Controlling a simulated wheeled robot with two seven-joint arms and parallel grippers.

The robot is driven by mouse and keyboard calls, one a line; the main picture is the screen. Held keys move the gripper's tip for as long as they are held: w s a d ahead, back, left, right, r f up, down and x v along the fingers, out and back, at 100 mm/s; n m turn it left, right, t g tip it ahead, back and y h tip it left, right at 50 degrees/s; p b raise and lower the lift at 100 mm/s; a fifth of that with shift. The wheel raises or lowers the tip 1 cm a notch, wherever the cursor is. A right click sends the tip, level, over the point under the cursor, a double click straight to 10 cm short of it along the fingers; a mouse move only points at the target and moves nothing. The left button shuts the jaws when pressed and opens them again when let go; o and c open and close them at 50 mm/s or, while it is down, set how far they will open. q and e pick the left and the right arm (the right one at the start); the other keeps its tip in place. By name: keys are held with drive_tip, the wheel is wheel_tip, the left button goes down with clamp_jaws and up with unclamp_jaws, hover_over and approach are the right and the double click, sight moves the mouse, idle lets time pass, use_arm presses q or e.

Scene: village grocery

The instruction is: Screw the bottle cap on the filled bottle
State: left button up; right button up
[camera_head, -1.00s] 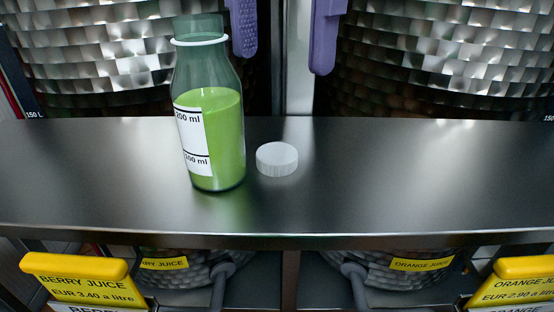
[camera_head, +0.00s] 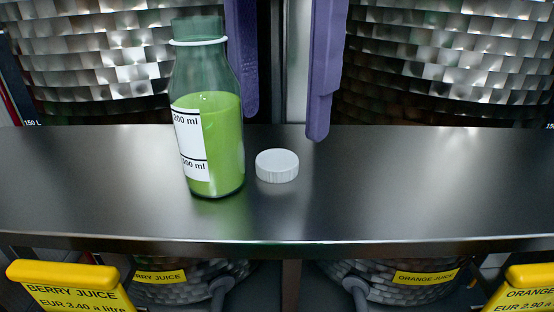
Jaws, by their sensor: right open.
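The filled bottle (camera_head: 215,140) stands upright on the metal shelf, left of centre. It is clear glass with green liquid, a white measuring label and an open neck with a white ring. The white bottle cap (camera_head: 277,166) lies flat on the shelf, just right of the bottle and apart from it. My right gripper (camera_head: 283,125) reaches down from the top with two purple fingers spread wide. It is open and empty, above and behind the cap. My left gripper is not in view.
The metal shelf (camera_head: 400,190) is clear to the right of the cap and left of the bottle. Large shiny metal vats (camera_head: 440,60) stand behind it. Yellow price signs (camera_head: 70,285) sit below the front edge.

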sight(280, 157)
wheel_tip(280, 157, down, 5)
drive_tip(key=shift+r+b, duration=0.2)
drive_tip(key=shift+b, duration=0.2)
drive_tip(key=c, duration=1.1)
